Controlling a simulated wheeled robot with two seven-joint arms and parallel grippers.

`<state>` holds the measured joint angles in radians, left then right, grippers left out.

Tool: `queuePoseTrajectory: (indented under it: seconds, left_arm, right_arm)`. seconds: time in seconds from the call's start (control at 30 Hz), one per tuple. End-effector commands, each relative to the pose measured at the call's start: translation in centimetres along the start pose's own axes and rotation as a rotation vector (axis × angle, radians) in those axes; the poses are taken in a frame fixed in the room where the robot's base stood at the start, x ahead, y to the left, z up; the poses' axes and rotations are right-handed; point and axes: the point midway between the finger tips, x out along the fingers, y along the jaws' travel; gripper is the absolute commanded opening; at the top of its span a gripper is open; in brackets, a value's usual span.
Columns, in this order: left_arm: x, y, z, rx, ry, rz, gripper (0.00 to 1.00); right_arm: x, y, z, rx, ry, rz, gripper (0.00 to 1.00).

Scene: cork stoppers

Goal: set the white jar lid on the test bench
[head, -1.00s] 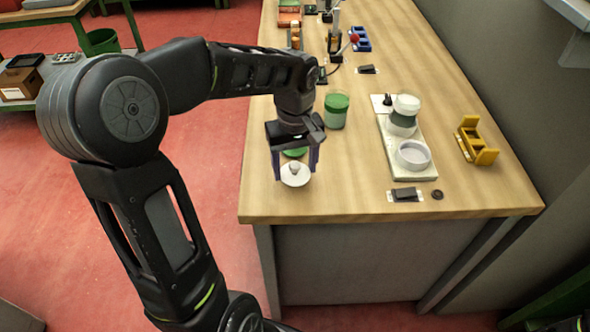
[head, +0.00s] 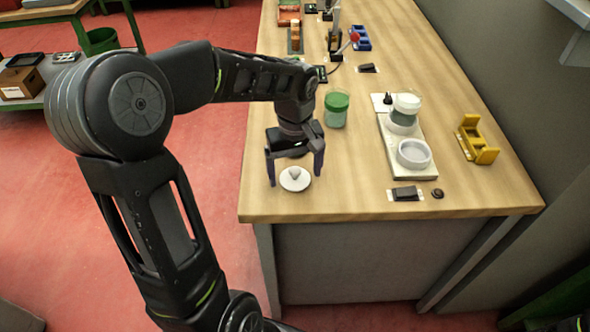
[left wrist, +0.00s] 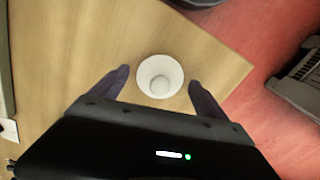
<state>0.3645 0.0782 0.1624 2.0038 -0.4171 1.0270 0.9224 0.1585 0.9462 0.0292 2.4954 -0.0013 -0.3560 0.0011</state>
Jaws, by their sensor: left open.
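The white jar lid (head: 295,179) is a round disc with a small knob on top. It lies on the wooden top of the bench (head: 330,200), near the front left corner. My left gripper (head: 295,180) is open, with one finger on each side of the lid and a gap to it. In the left wrist view the lid (left wrist: 160,77) shows whole, just beyond and between the spread fingertips (left wrist: 158,80). My right gripper is not in view.
A yellow holder (head: 477,142) is further right. Bare wood lies between lid and board.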

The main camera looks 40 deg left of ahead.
Motion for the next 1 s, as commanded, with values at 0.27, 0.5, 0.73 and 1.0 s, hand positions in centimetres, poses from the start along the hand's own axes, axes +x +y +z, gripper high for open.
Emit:
queuePoseTrajectory:
  seconds: [0.27,0.5,0.73,1.0]
  left_arm:
    - [-1.2,0.0,-0.1,0.000,0.003,0.001,0.86]
    - [-5.6,0.1,-0.1,0.000,0.005,0.004,0.86]
    - [-10.2,0.1,-0.1,0.000,0.003,0.003,0.86]
    - [-12.3,0.0,0.0,0.001,0.000,0.000,0.86]
  right_arm:
    - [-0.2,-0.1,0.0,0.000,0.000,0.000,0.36]
    - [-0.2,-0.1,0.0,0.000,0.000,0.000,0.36]
    - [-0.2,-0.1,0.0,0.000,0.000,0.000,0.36]
    - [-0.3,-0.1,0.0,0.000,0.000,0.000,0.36]
